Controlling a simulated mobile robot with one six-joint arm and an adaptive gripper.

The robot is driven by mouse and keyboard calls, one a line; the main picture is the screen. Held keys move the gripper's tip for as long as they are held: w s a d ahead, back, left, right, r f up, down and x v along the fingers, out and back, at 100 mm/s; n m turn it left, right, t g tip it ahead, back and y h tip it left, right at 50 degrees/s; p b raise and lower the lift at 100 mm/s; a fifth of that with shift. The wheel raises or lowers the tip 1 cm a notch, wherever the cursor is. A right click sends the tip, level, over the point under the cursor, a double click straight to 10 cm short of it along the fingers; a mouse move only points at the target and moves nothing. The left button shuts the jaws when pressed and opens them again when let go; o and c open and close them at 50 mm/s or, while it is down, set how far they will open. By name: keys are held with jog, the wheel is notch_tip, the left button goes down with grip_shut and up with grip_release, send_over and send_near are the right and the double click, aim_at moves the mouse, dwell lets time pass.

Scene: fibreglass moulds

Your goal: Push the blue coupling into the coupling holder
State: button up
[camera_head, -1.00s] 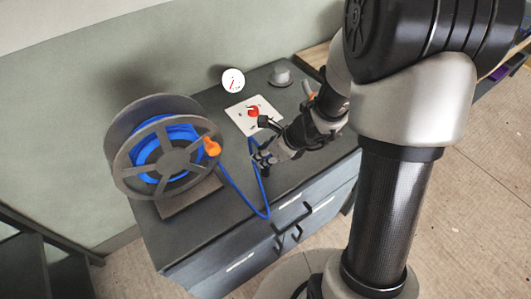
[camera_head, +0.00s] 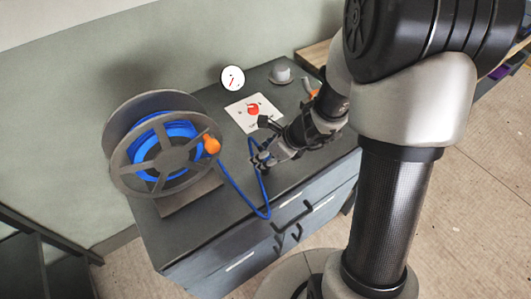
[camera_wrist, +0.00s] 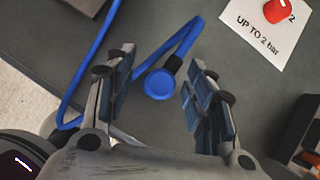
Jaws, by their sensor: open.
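The blue coupling (camera_wrist: 159,84) shows in the wrist view as a round blue face on the end of the blue hose (camera_wrist: 92,62). It lies between the two fingers of my gripper (camera_wrist: 160,62), with a visible gap to each finger. My gripper is open. A small dark piece (camera_wrist: 172,64) sits right beside the coupling; I cannot tell whether it is the coupling holder. In the head view my gripper (camera_head: 262,160) is low over the cabinet top near the hose, and the coupling is too small to make out.
A reel (camera_head: 165,145) with blue hose and an orange knob (camera_head: 211,145) stands at left on the grey cabinet (camera_head: 230,212). A white plate with a red knob (camera_head: 253,109), a round gauge (camera_head: 232,77) and a grey cup-like object (camera_head: 281,75) are farther back.

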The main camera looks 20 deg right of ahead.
jog(key=shift+r, duration=0.1)
jog(key=v, duration=1.2)
jog(key=s+a+r+n+h, duration=0.2)
jog(key=s+r+n, duration=0.3)
jog(key=n, duration=0.9)
jog(key=s+a+r+n+h, duration=0.2)
jog(key=s+r+n, duration=0.3)
jog(key=s+n, duration=0.6)
jog(key=shift+s+n, duration=0.2)
jog(key=shift+n, duration=1.2)
